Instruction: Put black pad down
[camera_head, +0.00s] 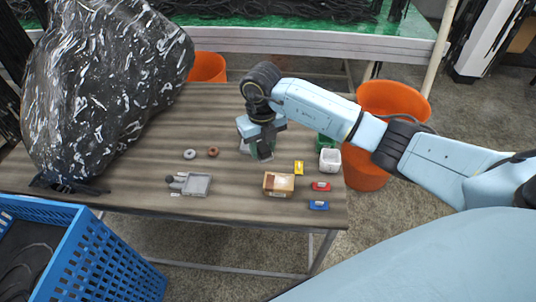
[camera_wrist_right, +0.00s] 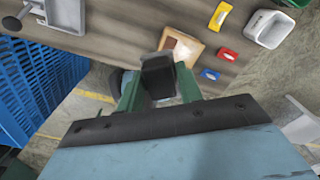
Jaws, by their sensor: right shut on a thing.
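My right gripper (camera_head: 262,153) points down over the middle of the table (camera_head: 125,190). In the right wrist view its green fingers (camera_wrist_right: 159,88) are shut on the black pad (camera_wrist_right: 158,70), a small dark block. In that view the pad overlaps the cardboard box (camera_wrist_right: 181,45); I cannot tell its exact height above the table. My left gripper is not in view.
The open cardboard box (camera_head: 278,184), yellow (camera_head: 299,167), red (camera_head: 320,186) and blue (camera_head: 318,205) pieces and a white container (camera_head: 329,160) are at the right. A large black bag (camera_head: 100,85) fills the left end.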

